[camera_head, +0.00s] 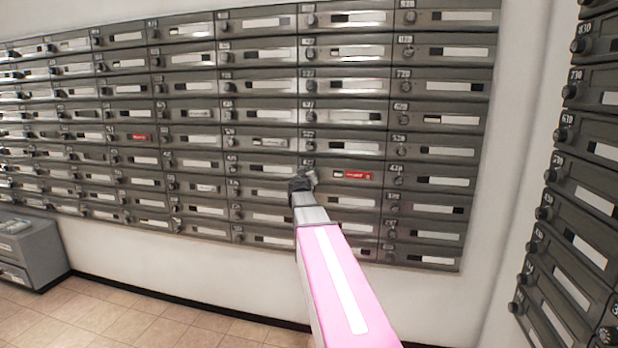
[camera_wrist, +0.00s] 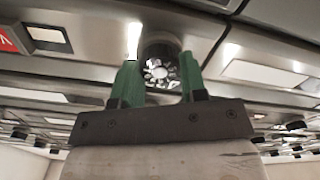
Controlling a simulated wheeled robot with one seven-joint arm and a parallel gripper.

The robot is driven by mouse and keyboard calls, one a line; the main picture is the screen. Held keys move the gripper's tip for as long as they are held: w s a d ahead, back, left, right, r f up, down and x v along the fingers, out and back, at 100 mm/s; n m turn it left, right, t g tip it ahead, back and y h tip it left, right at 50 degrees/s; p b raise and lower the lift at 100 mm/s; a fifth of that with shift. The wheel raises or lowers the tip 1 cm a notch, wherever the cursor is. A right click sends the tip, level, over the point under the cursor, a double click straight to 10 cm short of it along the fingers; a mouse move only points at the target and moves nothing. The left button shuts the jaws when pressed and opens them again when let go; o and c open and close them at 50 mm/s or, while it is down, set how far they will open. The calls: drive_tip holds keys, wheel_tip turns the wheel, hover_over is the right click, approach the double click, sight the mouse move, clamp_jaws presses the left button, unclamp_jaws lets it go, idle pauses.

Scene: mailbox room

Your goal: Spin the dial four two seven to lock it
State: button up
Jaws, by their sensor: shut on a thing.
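The dial (camera_wrist: 160,48) is a dark round knob with a pale, marked face on a grey mailbox front. It shows in the wrist view at the top middle, between the green fingers of my gripper (camera_wrist: 159,76). The fingers are shut on its two sides. In the head view my gripper (camera_head: 303,181) reaches the mailbox wall and hides the dial. The mailbox door (camera_head: 335,188) there has a red label (camera_head: 357,176) to the right of my gripper.
Rows of grey mailboxes (camera_head: 190,112) with similar dials cover the wall. Another mailbox bank (camera_head: 570,200) stands close on the right. A grey cabinet (camera_head: 38,255) is at the lower left. The tiled floor (camera_head: 130,318) looks clear.

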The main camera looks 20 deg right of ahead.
drive_tip(key=shift+f+m, duration=0.1)
drive_tip(key=shift+m, duration=1)
drive_tip(key=o, duration=0.9)
drive_tip(key=shift+s, duration=0.1)
drive_tip(key=v, duration=1)
drive_tip(key=shift+s+a, duration=0.25)
